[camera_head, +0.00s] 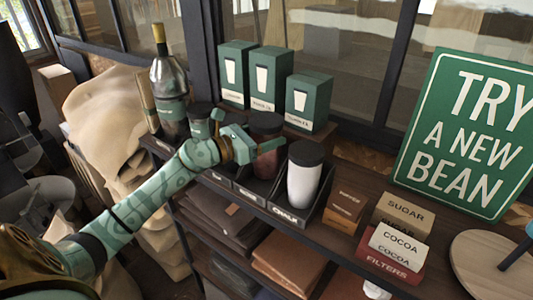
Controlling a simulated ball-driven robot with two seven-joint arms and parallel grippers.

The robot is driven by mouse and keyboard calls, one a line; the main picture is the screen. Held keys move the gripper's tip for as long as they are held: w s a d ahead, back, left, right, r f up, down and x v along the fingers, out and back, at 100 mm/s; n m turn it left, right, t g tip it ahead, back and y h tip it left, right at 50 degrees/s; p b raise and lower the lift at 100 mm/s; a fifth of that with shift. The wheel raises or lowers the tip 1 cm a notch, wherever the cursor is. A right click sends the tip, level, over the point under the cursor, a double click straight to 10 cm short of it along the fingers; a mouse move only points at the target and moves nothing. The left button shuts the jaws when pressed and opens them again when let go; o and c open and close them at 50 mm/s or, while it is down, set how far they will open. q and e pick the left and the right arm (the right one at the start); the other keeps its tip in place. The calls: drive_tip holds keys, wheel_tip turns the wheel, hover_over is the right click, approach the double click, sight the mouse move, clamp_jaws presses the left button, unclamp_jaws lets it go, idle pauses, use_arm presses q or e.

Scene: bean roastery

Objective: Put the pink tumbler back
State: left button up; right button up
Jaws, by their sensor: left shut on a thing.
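The pink tumbler (264,163) is dusky red with a dark lid. It stands upright in the row of tumblers, left of the white tumbler (303,184). My left gripper (268,145) reaches in from the left and is shut on the pink tumbler at its upper body. The gripper hides part of its side. I cannot tell whether its base rests in the labelled rack (287,214) or is slightly above it. My right gripper is out of view.
Green boxes (308,98) stand behind. Small labelled boxes (398,243) and a green sign (465,135) are to the right. Sacks (105,115) lie at left.

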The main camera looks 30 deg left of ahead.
use_arm(q)
drive_tip(key=f, duration=0.4)
drive_tip(key=shift+w+a+b, duration=0.15)
drive_tip(key=shift+w+b, duration=0.15)
drive_tip(key=shift+w, duration=0.05)
drive_tip(key=shift+s, duration=0.1)
drive_tip(key=shift+r, duration=0.1)
drive_tip(key=shift+s, duration=0.1)
drive_tip(key=shift+f, duration=0.25)
drive_tip(key=o, duration=1.4)
drive_tip(key=shift+o, duration=0.2)
